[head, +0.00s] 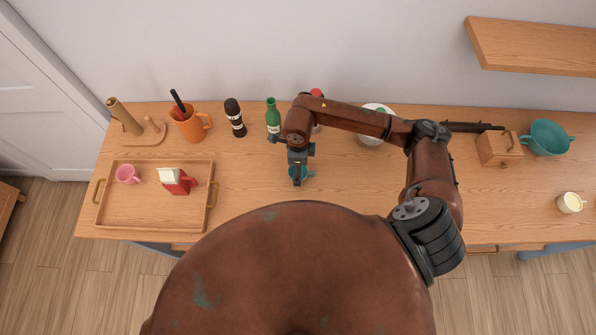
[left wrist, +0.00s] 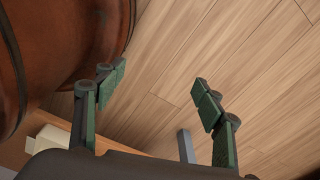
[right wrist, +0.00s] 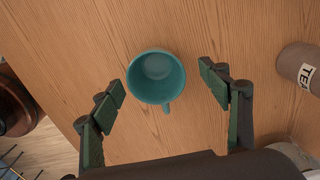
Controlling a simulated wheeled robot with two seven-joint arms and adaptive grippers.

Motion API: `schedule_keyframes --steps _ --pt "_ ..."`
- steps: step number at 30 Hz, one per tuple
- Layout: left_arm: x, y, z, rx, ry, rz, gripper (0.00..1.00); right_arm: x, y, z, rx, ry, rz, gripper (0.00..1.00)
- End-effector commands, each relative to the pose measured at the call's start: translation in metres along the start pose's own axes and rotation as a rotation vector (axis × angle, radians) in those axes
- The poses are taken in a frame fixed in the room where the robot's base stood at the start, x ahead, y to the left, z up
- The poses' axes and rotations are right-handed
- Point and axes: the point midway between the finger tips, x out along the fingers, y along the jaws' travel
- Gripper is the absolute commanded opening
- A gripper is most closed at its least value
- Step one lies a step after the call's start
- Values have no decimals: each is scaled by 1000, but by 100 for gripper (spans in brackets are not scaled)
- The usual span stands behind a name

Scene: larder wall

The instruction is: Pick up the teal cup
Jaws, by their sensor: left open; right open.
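My right gripper (right wrist: 161,88) is open, with one finger to each side of the cup and gaps between fingers and cup. My left gripper (left wrist: 160,85) is open and empty above the wood-plank floor. It is not visible in the head view.
A wooden tray (head: 140,218) holds a pink cup (head: 127,174) and a red-and-white carton (head: 181,183). A green bottle (head: 272,118) stands behind the cup. A brown TEA tin (right wrist: 298,68) is right of the gripper. A teal two-handled pot (head: 548,138) stands far right.

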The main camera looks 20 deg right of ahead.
Motion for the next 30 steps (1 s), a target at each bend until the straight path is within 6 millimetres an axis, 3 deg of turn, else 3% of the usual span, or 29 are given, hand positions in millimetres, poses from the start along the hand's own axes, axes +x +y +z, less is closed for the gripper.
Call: schedule_keyframes --steps 6,13,22,30 --pt "-4 -4 -35 7 45 -3 63 19 2 0 -1 0 2 70" --pt "-3 -3 -30 6 37 -3 63 20 2 0 -2 0 1 68" --pt "-3 -2 -14 3 17 -2 63 19 2 0 -1 0 1 48" --pt "-3 -2 -17 4 20 -2 63 19 1 0 -1 0 1 29"
